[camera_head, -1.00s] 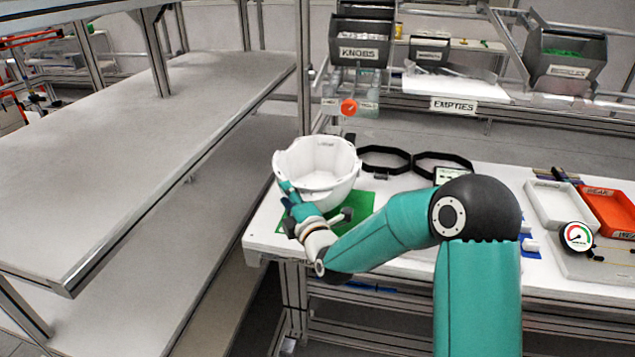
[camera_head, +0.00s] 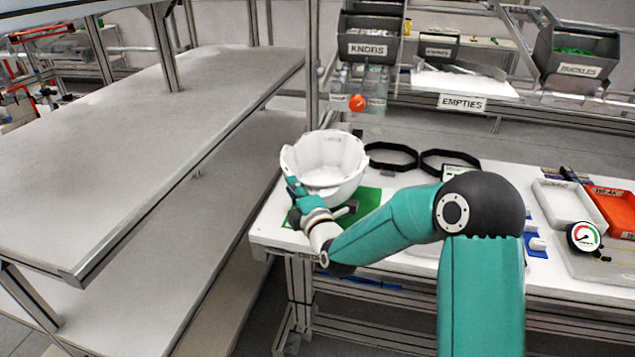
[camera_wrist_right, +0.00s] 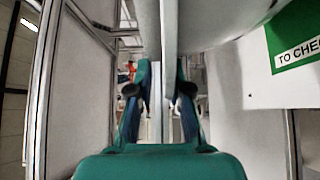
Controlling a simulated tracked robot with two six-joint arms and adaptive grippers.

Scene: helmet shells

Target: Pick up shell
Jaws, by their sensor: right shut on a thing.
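The white helmet shell (camera_head: 328,163) is held open side up above the left end of the workbench, over a green mat (camera_head: 362,204). My right gripper (camera_head: 294,188) is shut on the shell's near-left rim. In the right wrist view the rim (camera_wrist_right: 168,45) runs down between the two fingers of the gripper (camera_wrist_right: 160,95), and the shell's pale side (camera_wrist_right: 215,20) fills the upper right. The fingertips are partly hidden by the shell in the head view. My left gripper is not in view.
Two black bands (camera_head: 391,157) lie behind the shell. A white tray (camera_head: 562,203), a red tray (camera_head: 612,208) and a gauge (camera_head: 584,237) sit at the right. An empty grey shelf (camera_head: 150,130) stands left.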

